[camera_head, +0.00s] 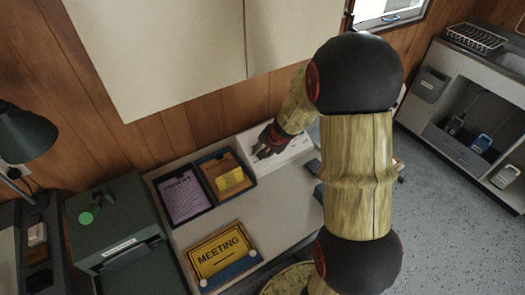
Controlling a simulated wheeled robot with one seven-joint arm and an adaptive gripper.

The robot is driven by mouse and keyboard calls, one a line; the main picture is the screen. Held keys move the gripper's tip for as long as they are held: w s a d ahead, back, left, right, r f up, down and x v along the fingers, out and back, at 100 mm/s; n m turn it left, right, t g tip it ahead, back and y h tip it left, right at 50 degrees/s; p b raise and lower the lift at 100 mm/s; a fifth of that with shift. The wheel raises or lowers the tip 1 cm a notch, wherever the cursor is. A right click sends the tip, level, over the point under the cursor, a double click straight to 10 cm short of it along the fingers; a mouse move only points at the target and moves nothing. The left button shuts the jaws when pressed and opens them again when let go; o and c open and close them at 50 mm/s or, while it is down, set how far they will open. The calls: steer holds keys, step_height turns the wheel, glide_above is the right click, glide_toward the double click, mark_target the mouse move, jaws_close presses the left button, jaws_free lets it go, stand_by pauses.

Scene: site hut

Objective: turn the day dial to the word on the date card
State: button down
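I cannot make out a day dial or a date card for certain. My gripper (264,151), dark with red parts, reaches over a white panel or sheet (289,154) at the back of the desk, close to the wooden wall. Its fingers are small and dark, and I cannot tell whether they are apart or hold anything. My arm crosses the middle right of the view and hides part of the white panel and the desk's right side. No word for a day is readable here.
The pale desk (240,213) holds a purple-sheet tray (183,197), an orange-sheet tray (226,175) and a yellow MEETING sign (220,250). A green box (119,222) with a green knob (86,217) and a lamp (25,133) stand left. A white cabinet (165,50) hangs above.

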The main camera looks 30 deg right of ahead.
steer(key=shift+m+p, duration=0.4)
steer(key=shift+m, duration=1.8)
steer(key=c, duration=1.6)
jaws_free()
steer(key=shift+o, duration=0.2)
steer(key=shift+r, duration=0.1)
steer(key=v, duration=1.1)
steer(key=shift+s+r, duration=0.25)
steer(key=shift+r, duration=0.05)
